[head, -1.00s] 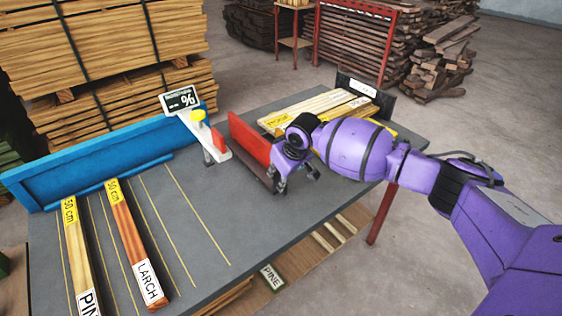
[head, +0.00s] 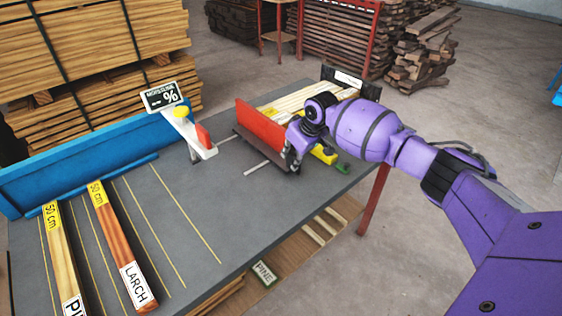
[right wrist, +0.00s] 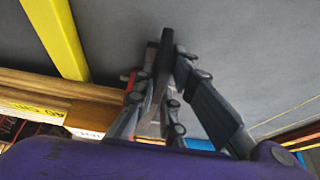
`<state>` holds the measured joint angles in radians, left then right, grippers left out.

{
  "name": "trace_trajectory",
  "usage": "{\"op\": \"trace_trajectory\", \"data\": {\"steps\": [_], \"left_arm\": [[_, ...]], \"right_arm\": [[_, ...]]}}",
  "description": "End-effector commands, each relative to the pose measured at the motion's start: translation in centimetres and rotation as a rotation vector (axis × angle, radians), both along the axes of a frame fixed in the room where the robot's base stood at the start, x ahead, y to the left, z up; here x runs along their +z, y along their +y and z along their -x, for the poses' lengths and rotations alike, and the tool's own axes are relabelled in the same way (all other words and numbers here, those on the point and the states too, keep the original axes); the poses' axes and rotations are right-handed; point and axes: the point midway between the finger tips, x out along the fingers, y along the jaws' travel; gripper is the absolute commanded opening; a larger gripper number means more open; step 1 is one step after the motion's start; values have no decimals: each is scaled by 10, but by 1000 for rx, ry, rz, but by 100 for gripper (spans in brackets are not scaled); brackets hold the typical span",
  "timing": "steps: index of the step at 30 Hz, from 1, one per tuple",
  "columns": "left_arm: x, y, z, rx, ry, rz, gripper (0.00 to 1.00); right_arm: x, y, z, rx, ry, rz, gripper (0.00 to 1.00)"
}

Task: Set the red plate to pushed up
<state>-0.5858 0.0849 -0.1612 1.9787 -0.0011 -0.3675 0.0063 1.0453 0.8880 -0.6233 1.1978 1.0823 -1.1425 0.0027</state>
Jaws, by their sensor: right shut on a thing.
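The red plate (head: 262,124) stands upright on the grey table, with a dark strip along its lower front edge. It stands close to the near ends of the pale boards (head: 300,98) lying at the back right. My right gripper (head: 292,164) is at the right end of the plate, low over the table. In the right wrist view its fingers (right wrist: 166,75) are closed around a dark upright part, and a sliver of red shows beside them. The exact grip on the plate is partly hidden. My left gripper is in neither view.
The white moisture meter (head: 190,135) with its display stands left of the plate. A blue fence (head: 90,160) runs along the left back. A larch board (head: 120,245) and a pine board (head: 62,260) lie at the left. The table's middle front is clear.

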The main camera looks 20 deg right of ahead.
Motion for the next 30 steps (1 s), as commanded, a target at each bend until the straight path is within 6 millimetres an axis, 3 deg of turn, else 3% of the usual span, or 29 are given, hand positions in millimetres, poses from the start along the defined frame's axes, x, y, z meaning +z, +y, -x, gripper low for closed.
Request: {"op": "trace_trajectory", "data": {"steps": [8, 9, 13, 23, 30], "left_arm": [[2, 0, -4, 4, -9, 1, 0], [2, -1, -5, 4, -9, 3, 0], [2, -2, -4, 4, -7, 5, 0], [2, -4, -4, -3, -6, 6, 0], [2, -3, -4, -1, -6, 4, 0]], "right_arm": [[1, -2, -1, 0, -3, 1, 0], [1, -1, -1, 0, -3, 1, 15], [1, -1, 0, 1, -1, 1, 30], [2, -1, 0, 1, -1, 0, 30], [35, -7, 13, 1, -4, 1, 30]]}}
